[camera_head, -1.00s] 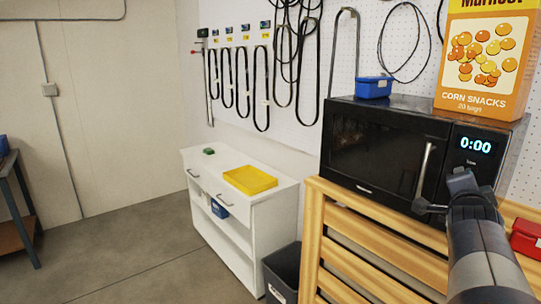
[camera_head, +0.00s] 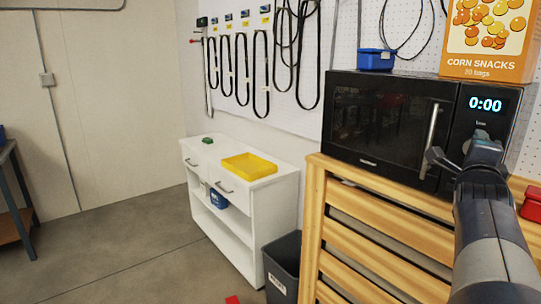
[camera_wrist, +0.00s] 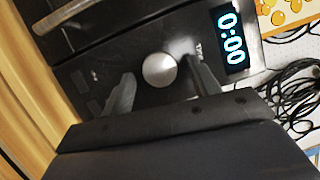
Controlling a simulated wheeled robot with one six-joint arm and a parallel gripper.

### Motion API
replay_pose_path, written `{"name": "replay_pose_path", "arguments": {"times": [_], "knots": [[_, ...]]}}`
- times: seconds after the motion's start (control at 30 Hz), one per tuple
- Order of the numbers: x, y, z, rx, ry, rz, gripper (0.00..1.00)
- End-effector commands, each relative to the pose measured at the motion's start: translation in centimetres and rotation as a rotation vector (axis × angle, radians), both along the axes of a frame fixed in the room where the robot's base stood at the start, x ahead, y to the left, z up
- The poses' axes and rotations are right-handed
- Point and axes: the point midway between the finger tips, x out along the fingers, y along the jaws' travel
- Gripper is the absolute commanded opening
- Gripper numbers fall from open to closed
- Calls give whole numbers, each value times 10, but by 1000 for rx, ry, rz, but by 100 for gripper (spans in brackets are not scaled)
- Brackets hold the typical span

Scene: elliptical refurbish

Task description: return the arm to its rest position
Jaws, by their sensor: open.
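My gripper (camera_head: 458,148) is open and empty, in front of the right part of the black microwave (camera_head: 385,125). The wrist view shows its two dark fingers apart (camera_wrist: 158,78), with the microwave's round silver knob (camera_wrist: 160,69) seen between them. I cannot tell whether a finger touches the microwave. My arm (camera_head: 492,235) reaches up from the lower right of the head view. The microwave door is shut and its display (camera_head: 487,104) reads 0:00.
The microwave stands on a slatted wooden bench (camera_head: 385,227). A corn snacks box (camera_head: 490,45) and a blue container (camera_head: 376,60) are on top of it. A red object (camera_head: 531,205) is at the right. A white cabinet (camera_head: 275,205) bears a yellow tray (camera_head: 249,167).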

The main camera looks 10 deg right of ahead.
Motion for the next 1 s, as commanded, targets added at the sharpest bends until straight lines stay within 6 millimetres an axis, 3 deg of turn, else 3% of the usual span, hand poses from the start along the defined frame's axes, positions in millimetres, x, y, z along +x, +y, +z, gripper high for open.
{"name": "replay_pose_path", "arguments": {"times": [0.4, 1.0], "knots": [[1, 1, -2, 72, -143, 3, 58], [3, 4, -6, 85, -143, 9, 58]]}}
